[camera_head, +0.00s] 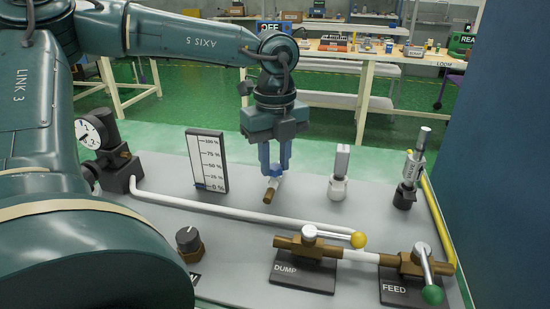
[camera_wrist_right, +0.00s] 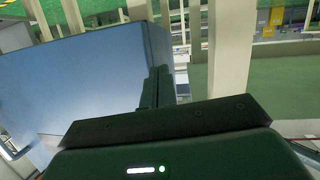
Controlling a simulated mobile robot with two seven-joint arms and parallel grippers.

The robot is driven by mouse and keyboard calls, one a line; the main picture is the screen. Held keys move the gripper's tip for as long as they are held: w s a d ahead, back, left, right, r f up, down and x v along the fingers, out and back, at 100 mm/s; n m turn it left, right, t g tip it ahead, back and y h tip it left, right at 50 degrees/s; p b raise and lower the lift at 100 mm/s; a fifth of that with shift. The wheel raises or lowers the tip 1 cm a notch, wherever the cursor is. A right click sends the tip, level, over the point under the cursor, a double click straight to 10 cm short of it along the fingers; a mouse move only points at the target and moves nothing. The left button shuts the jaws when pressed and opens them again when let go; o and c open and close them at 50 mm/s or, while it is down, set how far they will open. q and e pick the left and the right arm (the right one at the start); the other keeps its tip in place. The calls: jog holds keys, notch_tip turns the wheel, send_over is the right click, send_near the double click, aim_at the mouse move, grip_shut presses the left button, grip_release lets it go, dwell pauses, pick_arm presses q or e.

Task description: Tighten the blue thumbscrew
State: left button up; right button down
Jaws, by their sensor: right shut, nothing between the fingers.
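My left gripper (camera_head: 273,172) points straight down over the middle of the grey panel, with bluish fingers a little apart. A short brown fitting (camera_head: 271,193) stands just under its fingertips. Blue shows right at the fingertips, but I cannot tell the thumbscrew from the fingers there, nor whether they grip it. My right gripper (camera_wrist_right: 157,88) shows in the right wrist view, with its dark fingers together and nothing between them. It is not seen in the head view.
The grey panel (camera_head: 235,238) carries a dial gauge (camera_head: 90,133), a percent scale board (camera_head: 207,160), a black knob (camera_head: 187,239), the DUMP valve (camera_head: 312,233) and the FEED valve (camera_head: 428,260). Two upright fittings (camera_head: 339,175) (camera_head: 408,180) stand right of the left gripper. A dark blue wall (camera_head: 500,130) bounds the right.

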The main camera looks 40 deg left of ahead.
pick_arm(q)
jog(key=c, duration=0.5)
jog(key=shift+o, duration=0.2)
